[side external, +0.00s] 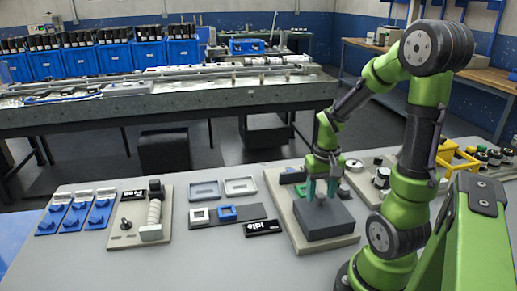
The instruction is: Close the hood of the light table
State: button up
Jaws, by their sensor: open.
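A beige base board (345,241) at the centre right carries a dark grey box-like block (325,222), which looks like the light table's hood. Its top looks flat, but I cannot tell whether the hood is open or closed. My gripper (321,196) points down over the back part of this block, its two teal fingers apart. A small round light-coloured piece shows between or behind the fingertips. I cannot tell whether the fingers touch anything. The gripper and wrist hide part of the board behind the block.
A beige fixture with a roll (154,222) stands farther left, beside blue holders (77,217). Dark round parts (382,177) and a yellow rack (455,160) stand right.

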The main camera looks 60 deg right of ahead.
jog(key=shift+c, duration=0.3)
grip_shut()
jog(key=w+d, duration=0.9)
jog(key=shift+w+d+r, duration=0.1)
jog(key=shift+w+d, duration=0.05)
jog(key=shift+d, duration=0.05)
jog(key=shift+o, duration=0.3)
grip_release()
jog(key=shift+a, duration=0.1)
